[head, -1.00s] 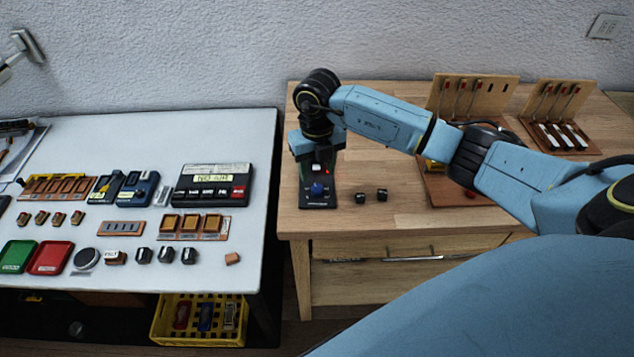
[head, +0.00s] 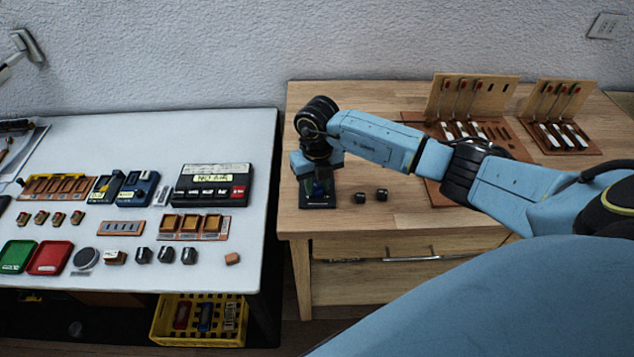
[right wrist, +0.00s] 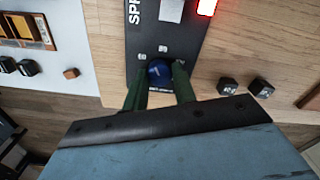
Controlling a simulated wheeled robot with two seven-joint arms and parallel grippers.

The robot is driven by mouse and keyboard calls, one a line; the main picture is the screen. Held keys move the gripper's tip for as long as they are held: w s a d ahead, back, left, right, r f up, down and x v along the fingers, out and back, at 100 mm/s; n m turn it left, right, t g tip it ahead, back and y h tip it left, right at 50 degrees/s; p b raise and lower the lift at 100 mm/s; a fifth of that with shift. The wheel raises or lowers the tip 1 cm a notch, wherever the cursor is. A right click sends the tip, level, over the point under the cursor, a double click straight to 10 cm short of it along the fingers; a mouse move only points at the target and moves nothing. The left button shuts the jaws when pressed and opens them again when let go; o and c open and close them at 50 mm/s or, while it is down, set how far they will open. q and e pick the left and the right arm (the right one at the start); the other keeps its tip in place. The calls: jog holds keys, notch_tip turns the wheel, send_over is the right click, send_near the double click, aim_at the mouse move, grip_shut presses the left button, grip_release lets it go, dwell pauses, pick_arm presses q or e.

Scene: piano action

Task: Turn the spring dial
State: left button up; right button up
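The spring dial is a round blue knob (right wrist: 160,71) on a dark tester box (right wrist: 163,38) with white lettering and a red lit display. The box (head: 317,205) stands near the left front of the wooden table. My right gripper (right wrist: 159,84) points down over it, one dark green finger on each side of the knob. The fingers stand apart; whether they touch the knob is not clear. In the head view the gripper (head: 318,186) mostly hides the knob and display. My left gripper is not in view.
Two small black blocks (head: 370,196) sit just right of the tester on the wooden table (head: 400,223). Wooden stands with key parts (head: 560,115) are at the back right. A white table (head: 208,276) with trays and devices is at the left, across a gap.

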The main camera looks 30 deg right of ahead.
aim_at(317, 187)
jog(key=shift+c, duration=0.8)
jog(key=shift+r+m+p, duration=0.1)
jog(key=shift+m+p, duration=0.45)
jog(key=shift+m, duration=0.75)
jog(key=o, duration=1)
notch_tip(317, 187, up, 13)
jog(key=shift+r, duration=0.15)
